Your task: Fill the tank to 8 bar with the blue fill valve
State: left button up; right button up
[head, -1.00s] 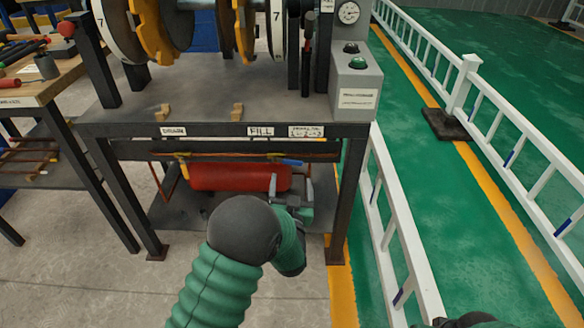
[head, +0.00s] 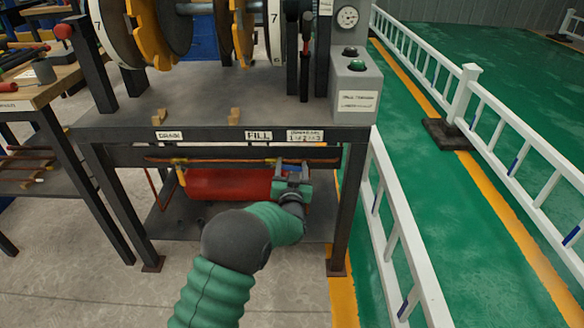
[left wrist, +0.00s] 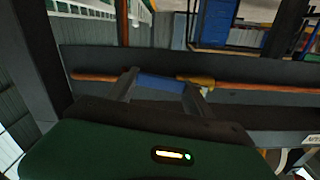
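The blue fill valve handle (left wrist: 160,84) lies along the copper pipe in the left wrist view, with a brass valve body (left wrist: 196,81) at its right end. My left gripper (left wrist: 161,92) is open, its two fingers apart near the two ends of the handle; I cannot tell whether they touch it. The red tank (head: 228,184) lies under the bench, partly behind my gripper. The round gauge (head: 347,17) is too small to read. My right gripper is out of view.
A yellow valve part (head: 181,177) sits on the pipe's left, below the drain label (head: 170,135). The bench's front beam (head: 215,155) and right leg (head: 349,210) frame the space. A control box (head: 356,92) stands above right; a white railing (head: 400,230) runs beside the bench.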

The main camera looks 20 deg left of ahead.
pick_arm(q)
grip_shut()
dwell(0.3)
jog(key=shift+f+m+p, duration=0.45)
jog(key=shift+m+p, duration=0.7)
jog(key=shift+m, duration=0.05)
jog(key=s+a+f+m+p, duration=0.1)
jog(key=a+f+m+p, duration=0.3)
jog(key=m, duration=0.9)
jog(key=shift+s+f+m+p, duration=0.2)
jog(key=shift+f+m+p, duration=0.15)
jog(key=shift+p, duration=0.4)
jog(key=shift+a, duration=0.1)
